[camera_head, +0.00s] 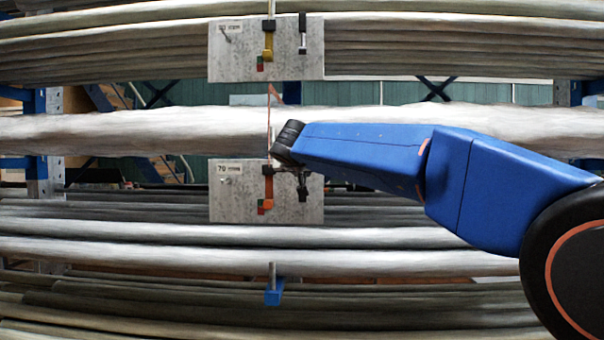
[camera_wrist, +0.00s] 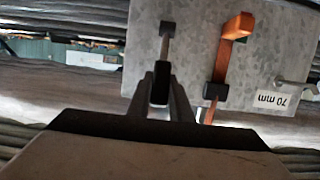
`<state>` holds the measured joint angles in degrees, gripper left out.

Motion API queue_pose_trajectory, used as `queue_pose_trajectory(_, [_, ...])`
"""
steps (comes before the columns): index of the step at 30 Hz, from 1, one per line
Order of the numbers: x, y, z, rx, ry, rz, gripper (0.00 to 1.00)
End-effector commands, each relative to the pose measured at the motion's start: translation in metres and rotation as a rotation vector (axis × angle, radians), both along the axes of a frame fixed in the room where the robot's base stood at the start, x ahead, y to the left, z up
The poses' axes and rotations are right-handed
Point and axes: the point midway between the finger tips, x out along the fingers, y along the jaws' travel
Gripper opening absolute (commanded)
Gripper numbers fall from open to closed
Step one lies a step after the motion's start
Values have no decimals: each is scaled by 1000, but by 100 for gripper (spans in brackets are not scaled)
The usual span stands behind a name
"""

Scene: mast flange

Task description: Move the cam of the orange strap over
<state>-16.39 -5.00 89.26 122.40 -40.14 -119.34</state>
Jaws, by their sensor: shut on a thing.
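The orange strap's orange lever (camera_wrist: 226,58), perhaps its cam, runs from a black block (camera_wrist: 215,92) on the grey metal plate marked 70 mm (camera_wrist: 283,48). It also shows in the head view (camera_head: 268,190), hanging down on the lower plate (camera_head: 240,203). An orange band runs up from it across the pale bundle. My gripper (camera_wrist: 160,82) is in front of the same plate, beside the lever. It is shut on a small black piece that seems to belong to a thin grey bar (camera_wrist: 167,48) with a black end. In the head view my wrist partly hides this spot.
Above, another plate (camera_head: 225,60) carries a yellow lever (camera_head: 268,45) and a grey bar with black ends (camera_head: 302,35). Long wrapped bundles (camera_head: 120,130) cross the rack above, behind and below. Blue uprights (camera_head: 36,100) stand at the sides. A blue block (camera_head: 274,292) hangs below.

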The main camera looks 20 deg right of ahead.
Motion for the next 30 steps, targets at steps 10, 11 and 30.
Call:
queue_pose_trajectory(10, [0, 0, 1, 0, -1, 0, 0])
queue_pose_trajectory(11, [0, 0, 1, 0, -1, 0, 23])
queue_pose_trajectory(30, [-27, 9, 9, 1, -2, 2, 38])
